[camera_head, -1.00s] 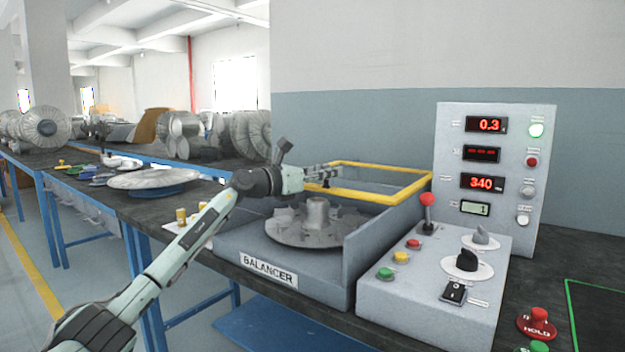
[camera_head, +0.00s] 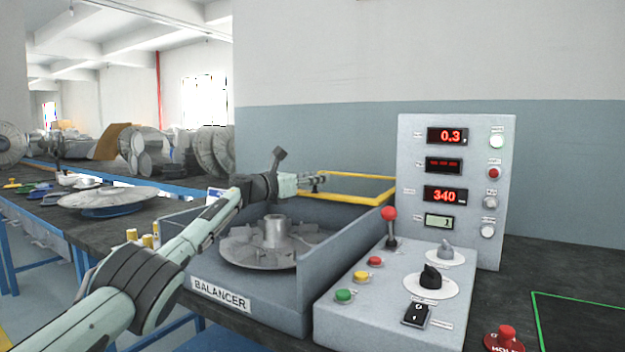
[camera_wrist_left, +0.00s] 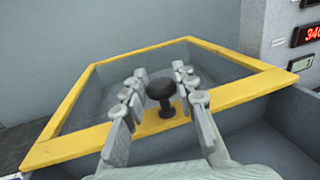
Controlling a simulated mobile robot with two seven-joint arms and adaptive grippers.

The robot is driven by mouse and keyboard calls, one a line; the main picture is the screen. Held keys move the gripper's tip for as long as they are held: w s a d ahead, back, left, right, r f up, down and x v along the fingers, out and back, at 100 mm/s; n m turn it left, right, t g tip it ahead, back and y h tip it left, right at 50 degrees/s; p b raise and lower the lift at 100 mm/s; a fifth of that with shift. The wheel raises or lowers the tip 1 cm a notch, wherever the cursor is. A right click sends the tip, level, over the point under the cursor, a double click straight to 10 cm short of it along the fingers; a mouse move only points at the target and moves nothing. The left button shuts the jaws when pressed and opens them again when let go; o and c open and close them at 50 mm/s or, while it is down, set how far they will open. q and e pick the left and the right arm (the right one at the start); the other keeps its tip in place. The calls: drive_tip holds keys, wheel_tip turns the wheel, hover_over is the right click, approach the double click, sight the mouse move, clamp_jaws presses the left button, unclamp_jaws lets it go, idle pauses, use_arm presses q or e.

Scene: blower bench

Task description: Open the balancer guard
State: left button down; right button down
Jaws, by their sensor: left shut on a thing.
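The balancer guard (camera_head: 345,199) is a clear panel in a yellow frame at the back of the grey balancer box (camera_head: 290,307). It looks swung back, leaving the finned rotor (camera_head: 272,240) uncovered. My left gripper (camera_wrist_left: 160,105) is shut on this knob. My arm hides part of the box's left side. My right gripper is not in view.
A control panel with a red-topped lever (camera_head: 389,214) and several buttons stands to the right of the box. Behind it rises a display panel (camera_head: 415,180). A flat disc (camera_head: 108,198) lies on the bench at left. The grey-blue wall (camera_head: 330,130) is behind the guard.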

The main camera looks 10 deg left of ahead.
use_arm(q)
drive_tip(key=shift+w+d, duration=0.1)
drive_tip(key=shift+w, duration=0.1)
idle(0.3)
drive_tip(key=c, duration=1.2)
unclamp_jaws()
drive_tip(key=shift+o, duration=0.2)
drive_tip(key=shift+s+a+r, duration=0.1)
drive_tip(key=shift+s+a, duration=0.2)
drive_tip(key=shift+a, duration=0.4)
drive_tip(key=shift+s+a, duration=0.2)
drive_tip(key=shift+s, duration=0.05)
drive_tip(key=d+v, duration=0.1)
drive_tip(key=v, duration=0.9)
drive_tip(key=shift+s, duration=0.35)
drive_tip(key=shift+a, duration=0.15)
